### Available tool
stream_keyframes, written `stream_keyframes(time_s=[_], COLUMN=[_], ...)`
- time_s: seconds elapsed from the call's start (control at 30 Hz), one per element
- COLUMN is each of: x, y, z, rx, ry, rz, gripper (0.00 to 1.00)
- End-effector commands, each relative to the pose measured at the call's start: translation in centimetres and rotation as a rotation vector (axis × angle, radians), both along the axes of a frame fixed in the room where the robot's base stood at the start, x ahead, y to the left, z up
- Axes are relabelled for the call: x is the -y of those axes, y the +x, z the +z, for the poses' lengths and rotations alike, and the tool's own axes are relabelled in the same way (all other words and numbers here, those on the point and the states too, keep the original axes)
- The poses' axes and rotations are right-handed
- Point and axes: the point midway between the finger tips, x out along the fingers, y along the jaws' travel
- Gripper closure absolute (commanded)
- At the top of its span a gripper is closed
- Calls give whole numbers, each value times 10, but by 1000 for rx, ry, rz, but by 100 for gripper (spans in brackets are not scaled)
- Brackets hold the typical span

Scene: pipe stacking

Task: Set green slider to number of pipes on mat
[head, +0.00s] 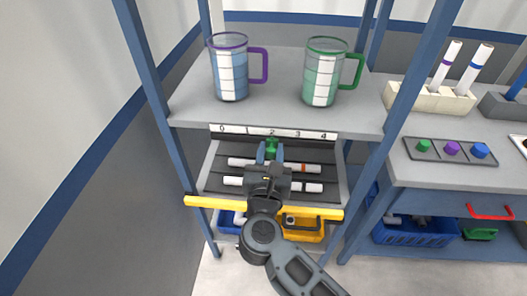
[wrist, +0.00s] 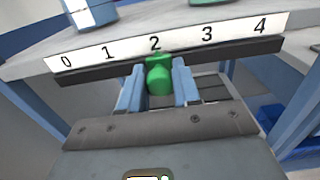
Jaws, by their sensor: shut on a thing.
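The green slider (head: 272,145) sits on the number scale (head: 290,133) along the shelf's front edge, at the 2. In the wrist view the slider (wrist: 158,76) stands just below the printed 2. My gripper (head: 270,155) has its two blue fingers on either side of the slider and is shut on it. A dark grey ridged mat (head: 218,172) lies on the level below. Two white pipes lie crosswise on it: one with an orange band (head: 240,162) and one with a dark band (head: 231,181). My gripper and wrist cover the middle of the mat.
A purple-handled jug (head: 230,70) and a green-handled jug (head: 323,75) stand on the shelf above. A yellow bar (head: 205,202) crosses in front of the mat. Blue shelf posts flank it. A dark tray (head: 430,155) with coloured knobs lies on the right bench.

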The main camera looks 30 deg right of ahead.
Motion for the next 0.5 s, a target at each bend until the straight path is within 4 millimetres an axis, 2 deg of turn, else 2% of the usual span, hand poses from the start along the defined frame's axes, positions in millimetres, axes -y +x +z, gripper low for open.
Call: stream_keyframes(time_s=[0.13, 0.17, 0.2, 0.4, 0.5], x=[-1, -1, -1, -1, -1], y=[0, 0, 0, 1, 1], z=[0, 0, 0, 0, 0], rx=[0, 0, 0, 0, 0], ry=[0, 0, 0, 0, 0], rz=[2, 2, 2, 2, 2], gripper=[100, 67, 63, 46, 46])
